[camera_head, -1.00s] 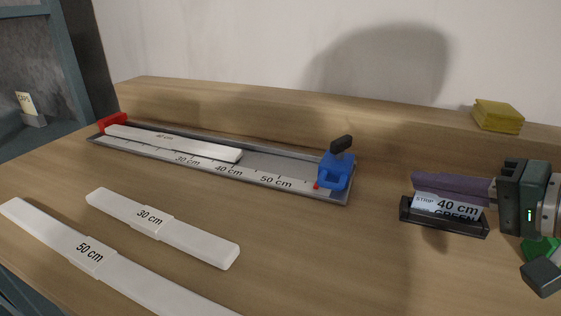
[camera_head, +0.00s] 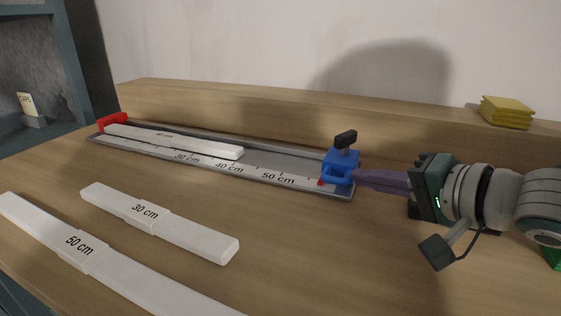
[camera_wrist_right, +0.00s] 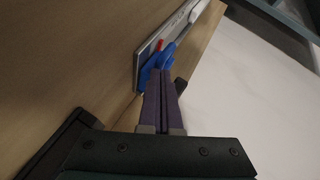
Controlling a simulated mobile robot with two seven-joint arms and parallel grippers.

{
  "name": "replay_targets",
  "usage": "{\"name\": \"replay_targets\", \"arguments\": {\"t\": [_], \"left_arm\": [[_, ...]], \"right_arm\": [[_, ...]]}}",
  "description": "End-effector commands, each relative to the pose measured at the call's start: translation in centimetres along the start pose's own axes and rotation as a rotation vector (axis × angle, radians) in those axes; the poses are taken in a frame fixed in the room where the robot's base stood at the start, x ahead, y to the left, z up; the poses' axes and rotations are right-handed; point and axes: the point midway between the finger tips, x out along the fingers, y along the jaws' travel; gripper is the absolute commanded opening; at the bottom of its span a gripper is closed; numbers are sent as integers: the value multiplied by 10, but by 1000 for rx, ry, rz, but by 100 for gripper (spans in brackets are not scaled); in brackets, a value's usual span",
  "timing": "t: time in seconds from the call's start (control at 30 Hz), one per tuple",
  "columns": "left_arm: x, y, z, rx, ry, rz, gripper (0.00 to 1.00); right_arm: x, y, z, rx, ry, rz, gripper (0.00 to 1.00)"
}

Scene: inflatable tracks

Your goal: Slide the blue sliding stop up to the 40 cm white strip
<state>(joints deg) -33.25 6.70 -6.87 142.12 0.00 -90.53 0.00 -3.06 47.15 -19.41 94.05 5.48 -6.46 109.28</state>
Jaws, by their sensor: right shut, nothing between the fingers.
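The blue sliding stop (camera_head: 341,161) with a black knob sits at the right end of the grey measuring track (camera_head: 270,164), near its red pointer past the 50 cm mark. The 40 cm white strip (camera_head: 185,143) lies in the track against the red end block (camera_head: 112,121) at the left, with a gap between it and the stop. My right gripper (camera_head: 358,176) is shut and empty, its purple fingertips at the right side of the stop. In the right wrist view the fingers (camera_wrist_right: 160,75) reach the blue stop (camera_wrist_right: 146,72); contact is hard to tell. My left gripper is not in view.
A 30 cm white strip (camera_head: 192,234) and a 50 cm white strip (camera_head: 52,232) lie on the wooden table in front of the track. A yellow stack (camera_head: 506,112) sits on the ledge at the back right.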

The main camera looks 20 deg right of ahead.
Motion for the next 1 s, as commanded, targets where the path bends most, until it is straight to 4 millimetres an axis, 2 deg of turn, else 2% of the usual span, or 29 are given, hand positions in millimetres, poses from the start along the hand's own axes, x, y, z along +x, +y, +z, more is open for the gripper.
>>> {"name": "replay_targets", "arguments": {"t": [0.23,0.37,0.57,0.8,1.0], "left_arm": [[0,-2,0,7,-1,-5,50],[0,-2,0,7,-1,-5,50],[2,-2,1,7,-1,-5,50],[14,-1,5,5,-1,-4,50],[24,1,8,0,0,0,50]], "right_arm": [[2,-1,1,2,0,-1,0],[12,-8,6,4,0,-4,0],[47,-28,24,7,1,-7,0],[96,-52,50,8,-1,-5,0],[123,-67,64,4,-1,-2,0]]}}
